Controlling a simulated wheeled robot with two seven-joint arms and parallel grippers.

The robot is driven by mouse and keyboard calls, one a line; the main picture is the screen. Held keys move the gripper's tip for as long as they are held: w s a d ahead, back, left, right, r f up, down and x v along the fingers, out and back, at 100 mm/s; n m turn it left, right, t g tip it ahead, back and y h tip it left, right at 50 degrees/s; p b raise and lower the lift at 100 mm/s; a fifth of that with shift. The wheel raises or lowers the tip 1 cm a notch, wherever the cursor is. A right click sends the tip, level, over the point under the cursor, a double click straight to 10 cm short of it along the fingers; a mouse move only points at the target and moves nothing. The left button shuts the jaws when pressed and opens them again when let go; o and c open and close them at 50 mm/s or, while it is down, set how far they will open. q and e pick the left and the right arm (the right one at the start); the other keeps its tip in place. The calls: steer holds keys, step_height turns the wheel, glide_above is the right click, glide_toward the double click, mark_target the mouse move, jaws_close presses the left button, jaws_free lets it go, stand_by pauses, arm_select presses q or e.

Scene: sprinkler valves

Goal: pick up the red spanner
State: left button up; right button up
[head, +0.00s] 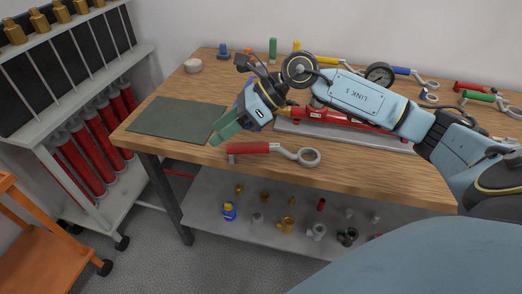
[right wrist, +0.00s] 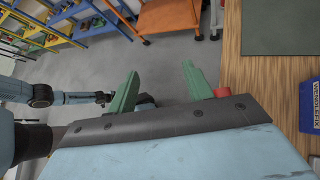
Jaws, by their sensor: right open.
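The red spanner (head: 253,148) lies at the front edge of the wooden bench, its red handle to the left and its grey ring end to the right. My right gripper (head: 223,130) is open and empty, just left of and above the handle's left end. In the right wrist view its green fingers (right wrist: 160,88) stand apart, and the red end of the handle (right wrist: 222,92) shows just right of the right finger. My left arm shows at the left there, its gripper mostly hidden behind a finger.
A dark green mat (head: 175,118) lies on the bench left of my right gripper. A red pipe assembly (head: 320,115) on a grey plate lies behind the spanner. Several other spanners, including another red-handled one (head: 470,87), lie at the back right. A blue bin (right wrist: 309,106) is near in the wrist view.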

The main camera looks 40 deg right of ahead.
mark_target(257, 144)
steer(key=d+f+g+h, duration=0.1)
steer(key=d+h, duration=0.6)
steer(key=d, duration=0.6)
steer(key=shift+n, duration=0.4)
steer(key=x, duration=0.7)
steer(key=shift+s+d+f, duration=0.1)
steer(key=shift+d+f, duration=0.15)
steer(key=shift+f, duration=0.25)
steer(key=x, duration=0.4)
steer(key=shift+s+a+f, duration=0.25)
steer(key=shift+a+f, duration=0.05)
steer(key=shift+a, duration=0.2)
steer(key=shift+w+f, duration=0.15)
steer(key=shift+f, duration=0.15)
jaws_close()
steer(key=shift+r, duration=0.1)
